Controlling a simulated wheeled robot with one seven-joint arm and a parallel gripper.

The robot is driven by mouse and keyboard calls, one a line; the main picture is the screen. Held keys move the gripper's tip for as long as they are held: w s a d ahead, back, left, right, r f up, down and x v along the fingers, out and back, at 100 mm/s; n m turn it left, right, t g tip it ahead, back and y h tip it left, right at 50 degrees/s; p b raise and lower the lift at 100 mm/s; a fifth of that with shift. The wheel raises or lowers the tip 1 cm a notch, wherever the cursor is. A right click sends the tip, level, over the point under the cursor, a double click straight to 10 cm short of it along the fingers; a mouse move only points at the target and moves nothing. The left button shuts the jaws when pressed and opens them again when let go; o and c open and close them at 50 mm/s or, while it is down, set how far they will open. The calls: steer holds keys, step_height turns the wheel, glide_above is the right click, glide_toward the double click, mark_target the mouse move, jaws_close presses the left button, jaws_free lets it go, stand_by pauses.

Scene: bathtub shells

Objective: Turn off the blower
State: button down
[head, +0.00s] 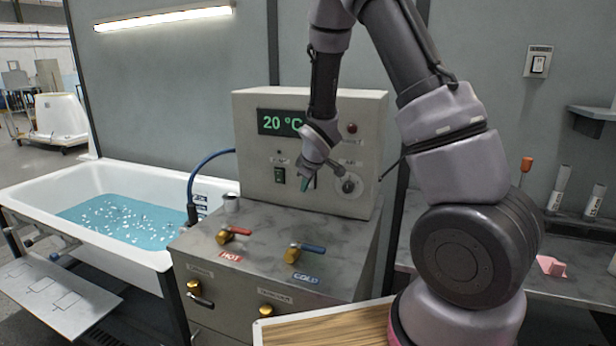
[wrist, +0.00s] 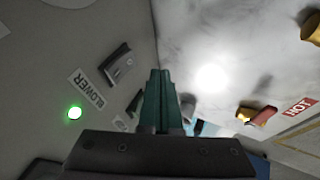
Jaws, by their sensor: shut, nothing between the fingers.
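The blower switch (wrist: 117,65) is a dark rocker on the grey panel in the wrist view. Beside it are its BLOWER label (wrist: 87,88) and a lit green lamp (wrist: 74,112). In the head view my gripper mostly hides this switch on the control box (head: 245,130). My gripper (head: 309,182) points down in front of the box's lower middle. Its teal fingers (wrist: 161,85) are shut together and empty. They appear beside the blower switch; contact cannot be told. A second switch (head: 279,175) sits left of the gripper, partly covered by it in the wrist view.
Red HOT (head: 232,235) and blue COLD (head: 305,249) valve handles stand on the metal counter (head: 345,232) below. A water-filled bathtub (head: 60,185) is at left.

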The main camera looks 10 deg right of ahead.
steer(key=shift+w+d+f, duration=0.2)
steer(key=shift+w+d, duration=0.35)
steer(key=shift+w, duration=0.3)
steer(key=shift+w+d+f, duration=0.15)
steer(key=shift+w+d, duration=0.4)
steer(key=shift+w, duration=0.25)
steer(key=shift+w+d+f, duration=0.2)
steer(key=shift+w+f, duration=0.05)
steer(key=shift+f, duration=0.2)
steer(key=shift+r, duration=0.15)
